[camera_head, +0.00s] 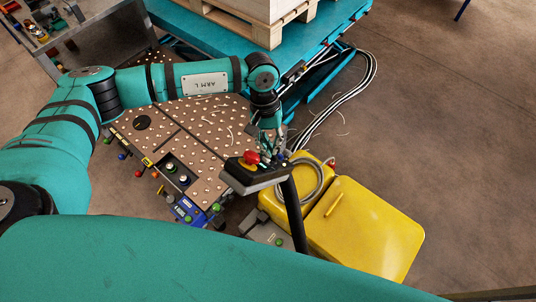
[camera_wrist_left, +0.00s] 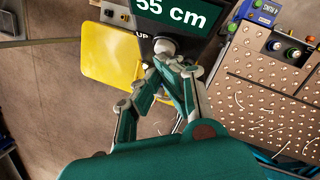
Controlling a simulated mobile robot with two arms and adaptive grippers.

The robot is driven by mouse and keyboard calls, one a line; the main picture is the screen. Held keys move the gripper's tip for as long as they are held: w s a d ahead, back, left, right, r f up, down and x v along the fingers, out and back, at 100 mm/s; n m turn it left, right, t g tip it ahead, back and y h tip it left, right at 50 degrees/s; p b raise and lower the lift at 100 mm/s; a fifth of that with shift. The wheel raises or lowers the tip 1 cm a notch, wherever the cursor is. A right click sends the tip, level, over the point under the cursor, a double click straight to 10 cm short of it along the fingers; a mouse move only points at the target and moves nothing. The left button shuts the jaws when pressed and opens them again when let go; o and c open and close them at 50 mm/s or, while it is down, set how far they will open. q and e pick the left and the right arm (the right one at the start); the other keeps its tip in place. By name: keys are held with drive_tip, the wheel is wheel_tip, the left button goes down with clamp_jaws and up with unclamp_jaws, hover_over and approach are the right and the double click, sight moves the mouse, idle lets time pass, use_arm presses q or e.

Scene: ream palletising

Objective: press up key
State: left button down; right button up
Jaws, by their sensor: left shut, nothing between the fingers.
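The control box (camera_head: 240,178) sits on top of a dark post and has a red button (camera_head: 251,157) on it. In the left wrist view its panel (camera_wrist_left: 205,42) has a green display (camera_wrist_left: 175,12) reading 55 cm. A pale round key (camera_wrist_left: 165,46) lies beside the label UP. My left gripper (camera_head: 268,158) is over the box's right part. In the left wrist view the shut, empty fingertips (camera_wrist_left: 163,63) are right at the UP key and overlap its edge. I cannot tell whether the key is pushed in. My right gripper is not in view.
A yellow cabinet (camera_head: 368,228) stands right of the post, with a coiled grey cable on it. A studded roller deck (camera_head: 190,130) with coloured buttons lies to the left. A teal lift table (camera_head: 205,25) carries a wooden pallet (camera_head: 262,32) at the back. Open floor is at the right.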

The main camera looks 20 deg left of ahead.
use_arm(q)
drive_tip(key=shift+w+d+r+b, duration=0.2)
drive_tip(key=shift+w+b, duration=0.1)
drive_tip(key=shift+w+d+r, duration=0.1)
drive_tip(key=shift+w+r, duration=0.2)
drive_tip(key=shift+r, duration=0.05)
drive_tip(key=w+r, duration=0.1)
drive_tip(key=w+d+r+b, duration=0.1)
drive_tip(key=w+r+b, duration=0.1)
drive_tip(key=shift+w+d+r, duration=0.1)
drive_tip(key=shift+w+d, duration=0.15)
idle(0.4)
idle(0.7)
